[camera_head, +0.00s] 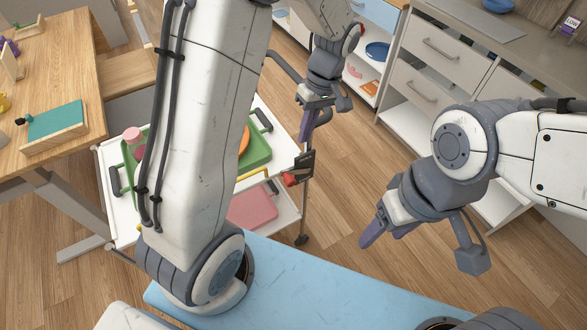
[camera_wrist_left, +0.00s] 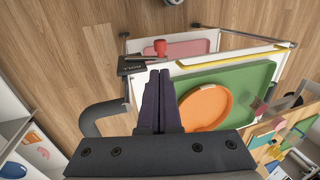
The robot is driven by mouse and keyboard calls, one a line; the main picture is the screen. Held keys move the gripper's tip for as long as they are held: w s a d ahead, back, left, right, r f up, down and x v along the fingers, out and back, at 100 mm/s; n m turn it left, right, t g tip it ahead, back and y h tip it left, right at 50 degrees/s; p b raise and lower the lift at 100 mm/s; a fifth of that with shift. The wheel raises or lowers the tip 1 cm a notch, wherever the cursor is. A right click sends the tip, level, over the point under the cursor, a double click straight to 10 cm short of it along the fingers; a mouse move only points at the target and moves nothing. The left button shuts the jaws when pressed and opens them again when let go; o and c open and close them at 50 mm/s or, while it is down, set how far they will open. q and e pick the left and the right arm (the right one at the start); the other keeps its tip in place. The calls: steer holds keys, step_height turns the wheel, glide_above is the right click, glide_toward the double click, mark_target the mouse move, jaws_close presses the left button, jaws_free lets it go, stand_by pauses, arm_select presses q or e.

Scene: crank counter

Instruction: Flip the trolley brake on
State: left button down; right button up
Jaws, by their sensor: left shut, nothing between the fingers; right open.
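The white trolley (camera_head: 284,212) stands left of centre in the head view, partly hidden by my left arm. A dark brake plate (camera_head: 303,166) with a red-tipped lever (camera_head: 290,180) is at its right end. In the left wrist view the red knob (camera_wrist_left: 160,47) is beyond my fingers, beside the dark plate (camera_wrist_left: 133,66), which has small pale lettering. My left gripper (camera_head: 306,138) is shut and empty, just above the plate in the head view. Its fingertips look close to the lever; contact cannot be told. My right gripper (camera_head: 380,237) is open and empty over the floor.
A green tray (camera_head: 256,155) with an orange round dish (camera_wrist_left: 205,106) lies on the trolley top. A pink tray (camera_head: 250,208) is on the lower shelf. A wooden table (camera_head: 60,75) stands left, drawers (camera_head: 430,60) stand at back right. Floor between is clear.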

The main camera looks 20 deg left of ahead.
mark_target(292, 178)
arm_select(q)
steer(key=x, duration=1.3)
steer(key=shift+f, duration=0.15)
arm_select(e)
steer(key=shift+r, duration=0.1)
